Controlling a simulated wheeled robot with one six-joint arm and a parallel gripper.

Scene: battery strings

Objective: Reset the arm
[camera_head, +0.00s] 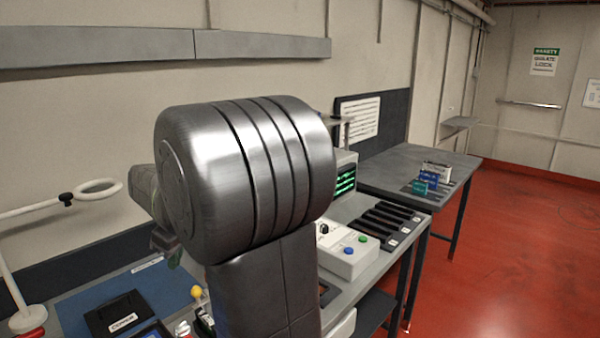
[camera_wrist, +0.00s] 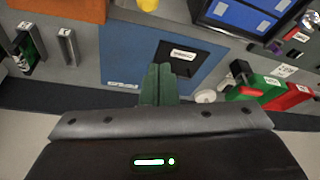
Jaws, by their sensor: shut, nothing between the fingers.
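My gripper (camera_wrist: 160,85) shows in the wrist view as two dark green fingers close together, shut with nothing between them. It is above a blue mat (camera_wrist: 127,60) on the grey bench, and a black labelled box (camera_wrist: 180,56) lies just past its fingertips. In the head view my large metallic arm joint fills the middle and hides much of the bench. The gripper itself cannot be made out clearly there.
The head view shows a ring-topped white stand (camera_head: 98,187), the black box (camera_head: 118,315), a white unit with buttons (camera_head: 347,250) and a row of black slots (camera_head: 385,227). A second table (camera_head: 400,165) holds small boxes. The red floor (camera_head: 510,250) at right is clear.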

